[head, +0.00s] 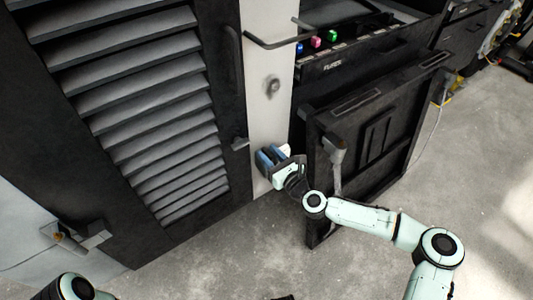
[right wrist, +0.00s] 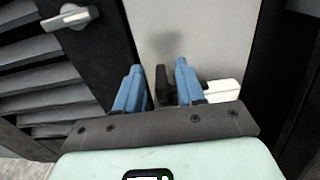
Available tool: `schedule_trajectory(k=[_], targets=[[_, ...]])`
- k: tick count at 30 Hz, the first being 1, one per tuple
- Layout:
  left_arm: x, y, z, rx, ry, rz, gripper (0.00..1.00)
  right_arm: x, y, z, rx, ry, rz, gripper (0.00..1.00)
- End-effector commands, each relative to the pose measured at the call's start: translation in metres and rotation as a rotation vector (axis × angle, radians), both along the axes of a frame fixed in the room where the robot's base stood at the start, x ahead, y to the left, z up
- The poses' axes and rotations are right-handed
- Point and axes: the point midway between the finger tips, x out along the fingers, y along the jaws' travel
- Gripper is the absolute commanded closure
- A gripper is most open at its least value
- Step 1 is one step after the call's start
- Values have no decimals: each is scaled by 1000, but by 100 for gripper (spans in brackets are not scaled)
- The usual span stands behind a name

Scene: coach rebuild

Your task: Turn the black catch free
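A small black catch (right wrist: 162,85) stands up against the pale post in the right wrist view. My right gripper (head: 270,158) is low at the pale post in the head view. In the right wrist view its two blue fingers (right wrist: 158,88) are apart, one on each side of the black catch. The catch is nearer the right finger; whether it touches is unclear. The gripper hides the catch in the head view. A white piece (right wrist: 222,90) is just right of the fingers. My left gripper is not in view; only part of its arm shows bottom left.
A black louvred door (head: 150,110) stands left of the pale post (head: 266,45), with a silver catch (right wrist: 70,17) on its edge. A black open door panel (head: 375,135) stands right, close to my right arm. Grey floor (head: 460,190) is clear at right.

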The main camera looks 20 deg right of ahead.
Motion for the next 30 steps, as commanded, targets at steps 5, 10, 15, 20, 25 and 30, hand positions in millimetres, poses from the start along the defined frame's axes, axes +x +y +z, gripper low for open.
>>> schedule_trajectory(k=[5, 10, 15, 20, 25, 30], targets=[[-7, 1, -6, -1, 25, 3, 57, 13, 5, 0, -1, 0, -1, 62], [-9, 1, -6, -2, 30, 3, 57, 15, 6, 0, -1, 0, 0, 62], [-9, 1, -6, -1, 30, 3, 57, 15, 6, 0, -1, 0, 0, 71], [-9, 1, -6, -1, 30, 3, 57, 15, 6, 0, -1, 0, 0, 100], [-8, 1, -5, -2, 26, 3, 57, 15, 6, 0, 0, 0, -5, 100], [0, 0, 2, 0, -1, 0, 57, 14, 6, 1, 0, 2, -41, 100]])
